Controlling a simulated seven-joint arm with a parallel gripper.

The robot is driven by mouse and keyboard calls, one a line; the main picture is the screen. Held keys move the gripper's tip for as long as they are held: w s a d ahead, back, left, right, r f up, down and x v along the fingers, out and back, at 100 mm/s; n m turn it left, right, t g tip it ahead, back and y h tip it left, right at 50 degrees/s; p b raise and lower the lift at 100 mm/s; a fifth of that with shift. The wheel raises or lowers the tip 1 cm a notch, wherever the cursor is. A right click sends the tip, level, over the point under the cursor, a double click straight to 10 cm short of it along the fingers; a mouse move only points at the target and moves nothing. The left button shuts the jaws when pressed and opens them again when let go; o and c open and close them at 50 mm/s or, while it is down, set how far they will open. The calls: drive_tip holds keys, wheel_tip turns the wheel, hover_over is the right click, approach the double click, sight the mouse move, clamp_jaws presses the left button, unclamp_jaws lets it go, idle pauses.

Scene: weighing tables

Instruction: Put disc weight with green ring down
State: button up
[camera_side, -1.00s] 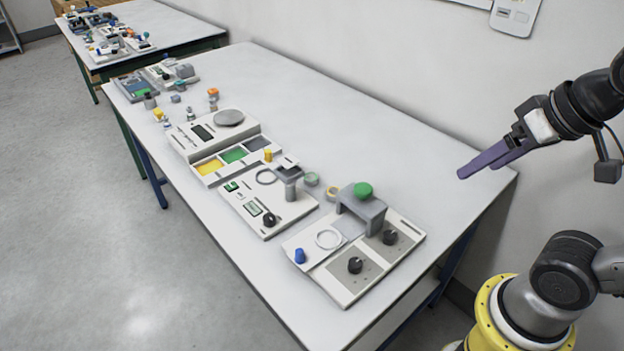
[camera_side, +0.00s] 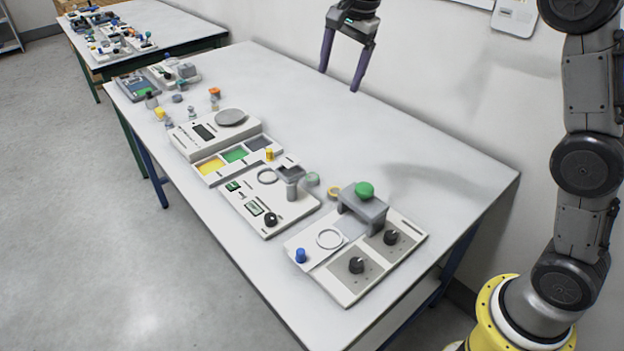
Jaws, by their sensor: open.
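A small pale disc weight with a greenish ring (camera_side: 312,179) lies on the white table (camera_side: 430,160), right of the middle panel. A similar disc with a yellowish ring (camera_side: 333,191) lies just in front of it, to the right. My gripper (camera_side: 339,81) is at the far back edge of the table, near the wall. Its two purple fingers point down, clearly apart, with nothing between them. It is well apart from both discs.
A panel with a grey bridge and green button (camera_side: 364,190), knobs and a white ring stands at front right. A middle panel (camera_side: 262,207) and a scale with coloured trays (camera_side: 205,143) stand left. The table's back right is clear.

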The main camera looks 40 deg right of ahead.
drive_tip(key=w+f+g, duration=0.1)
drive_tip(key=w+f, duration=0.4)
drive_tip(key=f, duration=0.2)
drive_tip(key=g, duration=0.1)
hover_over(311, 177)
wheel_tip(311, 177, down, 6)
drive_tip(key=shift+g, duration=0.5)
drive_tip(key=f, duration=1.2)
drive_tip(key=shift+s+d+f, duration=0.1)
drive_tip(key=shift+s, duration=0.15)
drive_tip(key=shift+w+f, duration=0.15)
drive_tip(key=shift+f, duration=1.5)
drive_tip(key=shift+w+f, duration=0.1)
drive_tip(key=shift+f, duration=1.55)
clamp_jaws()
